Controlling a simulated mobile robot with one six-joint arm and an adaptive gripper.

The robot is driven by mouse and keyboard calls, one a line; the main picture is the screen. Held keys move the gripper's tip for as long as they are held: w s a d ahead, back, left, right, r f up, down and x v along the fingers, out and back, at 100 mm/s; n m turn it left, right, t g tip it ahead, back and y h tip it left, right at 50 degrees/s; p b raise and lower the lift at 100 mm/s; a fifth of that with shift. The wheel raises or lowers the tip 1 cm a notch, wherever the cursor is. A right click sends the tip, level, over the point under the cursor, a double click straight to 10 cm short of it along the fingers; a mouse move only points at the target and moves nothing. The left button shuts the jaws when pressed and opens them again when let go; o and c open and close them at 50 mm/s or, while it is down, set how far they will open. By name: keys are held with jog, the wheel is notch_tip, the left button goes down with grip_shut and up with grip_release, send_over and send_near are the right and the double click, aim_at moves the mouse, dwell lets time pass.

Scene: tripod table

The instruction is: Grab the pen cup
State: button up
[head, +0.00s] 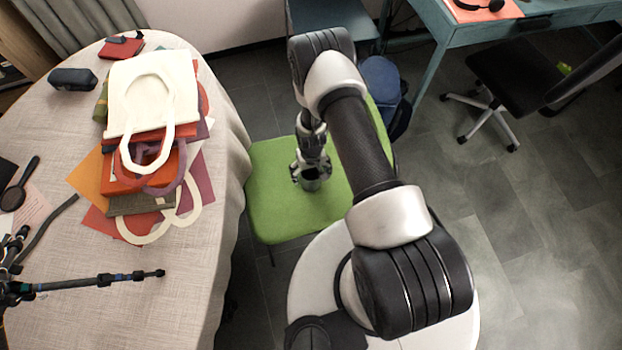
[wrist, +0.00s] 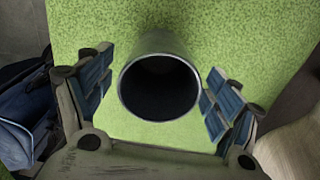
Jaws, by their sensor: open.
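The pen cup (wrist: 160,56) is a grey metal cylinder with a dark, empty-looking inside. It stands upright on the green chair seat (head: 270,205). In the head view the cup (head: 313,184) is partly hidden by my gripper (head: 310,170), which points down over it. In the wrist view my gripper (wrist: 155,100) is open, with one blue-padded finger on each side of the cup.
A cloth-covered table (head: 200,285) stands left of the chair, with a pile of bags (head: 152,95) and a tripod (head: 90,283) on it. A blue backpack (head: 382,80) is behind the chair. A teal desk (head: 450,40) and an office chair (head: 510,85) are at upper right.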

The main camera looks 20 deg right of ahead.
aim_at(311, 176)
notch_tip(311, 176, down, 3)
jog(key=shift+f+b, duration=0.1)
jog(key=shift+b, duration=0.35)
jog(key=shift+c, duration=0.2)
jog(key=c, duration=1.2)
jog(key=shift+c, duration=0.2)
